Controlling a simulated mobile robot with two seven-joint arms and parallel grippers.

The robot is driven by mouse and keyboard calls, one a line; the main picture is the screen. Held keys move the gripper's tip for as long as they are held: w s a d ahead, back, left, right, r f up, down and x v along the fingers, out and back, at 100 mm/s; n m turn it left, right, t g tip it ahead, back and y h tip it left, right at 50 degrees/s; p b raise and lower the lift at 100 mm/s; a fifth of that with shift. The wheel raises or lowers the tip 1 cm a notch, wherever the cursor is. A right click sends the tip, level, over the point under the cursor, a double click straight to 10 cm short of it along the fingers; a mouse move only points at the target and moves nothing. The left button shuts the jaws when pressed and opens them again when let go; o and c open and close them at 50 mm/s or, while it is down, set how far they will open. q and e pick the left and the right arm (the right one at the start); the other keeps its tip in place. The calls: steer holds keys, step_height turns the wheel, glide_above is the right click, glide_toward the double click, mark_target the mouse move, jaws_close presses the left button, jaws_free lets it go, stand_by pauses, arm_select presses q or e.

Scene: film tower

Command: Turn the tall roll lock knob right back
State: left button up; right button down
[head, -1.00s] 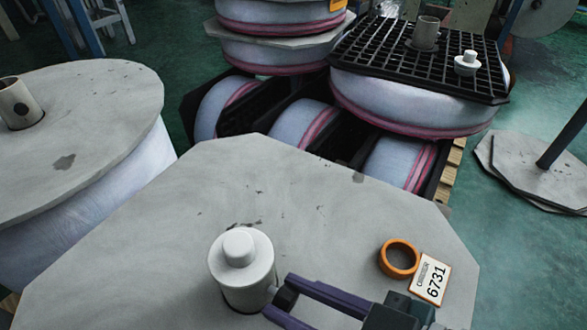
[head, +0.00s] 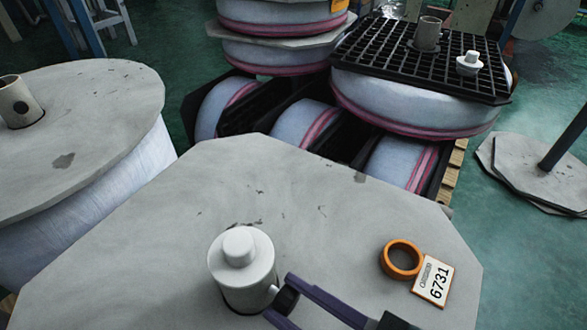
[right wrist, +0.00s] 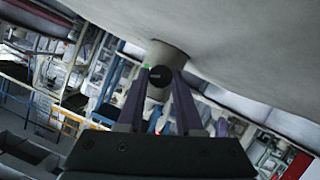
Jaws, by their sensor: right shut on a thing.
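The tall roll's grey, eight-sided top plate (head: 150,240) fills the front of the head view. A white cylindrical lock (head: 243,270) with a stepped cap stands upright on it. Its small dark knob (head: 286,299) sticks out of the lock's lower right side. My right gripper (head: 285,297) reaches in from the lower right and is shut on the knob. In the right wrist view the round black knob (right wrist: 161,76) sits between the two purple fingertips, against the pale lock body (right wrist: 169,54). Any turn mark on the knob is too small to read. My left gripper is not in view.
An orange ring (head: 401,260) and a tag reading 6731 (head: 433,281) lie on the plate right of the lock. Another large roll (head: 80,120) stands at the left. Stacked rolls and a black grid tray (head: 385,60) stand behind.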

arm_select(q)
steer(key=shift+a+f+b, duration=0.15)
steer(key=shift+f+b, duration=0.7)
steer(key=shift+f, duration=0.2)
arm_select(e)
steer(key=shift+s+n+t, duration=0.1)
steer(key=shift+n+t, duration=0.4)
steer(key=shift+n, duration=0.5)
steer(key=shift+a, duration=0.1)
steer(key=c, duration=0.6)
jaws_free()
steer(key=shift+h, duration=0.3)
steer(key=shift+s, duration=0.1)
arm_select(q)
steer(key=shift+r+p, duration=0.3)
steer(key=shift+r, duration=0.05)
arm_select(e)
steer(key=v, duration=0.9)
steer(key=shift+s+d, duration=0.25)
steer(key=shift+d, duration=0.1)
